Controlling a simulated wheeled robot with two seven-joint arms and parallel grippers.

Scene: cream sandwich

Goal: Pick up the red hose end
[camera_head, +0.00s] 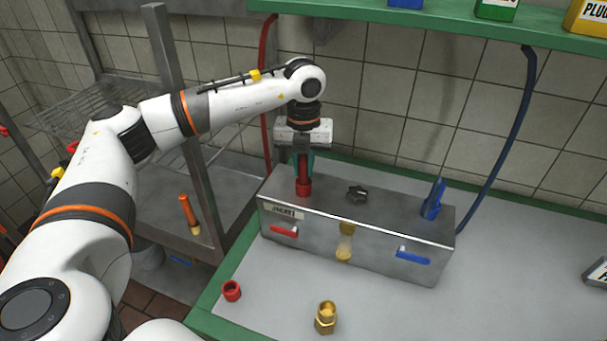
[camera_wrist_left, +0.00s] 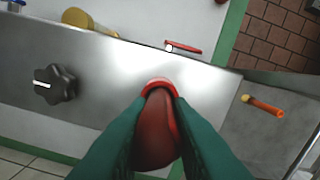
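The red hose end (camera_head: 303,187) stands upright at the left end of the top of a metal box (camera_head: 340,218). It has a red collar at its base, and it also shows in the left wrist view (camera_wrist_left: 158,115). My left gripper (camera_head: 303,160) points down from above it. Its teal fingers (camera_wrist_left: 155,135) lie against both sides of the red hose end and appear shut on it. The collar shows beyond the fingertips, at the box top. My right gripper is not in view.
A black knob (camera_head: 357,194) and a blue hose end (camera_head: 433,200) are on the box top. Red and blue handles are on its front. A red ring (camera_head: 231,290) and a brass fitting (camera_head: 325,318) lie on the counter in front. A green shelf (camera_head: 450,22) hangs above.

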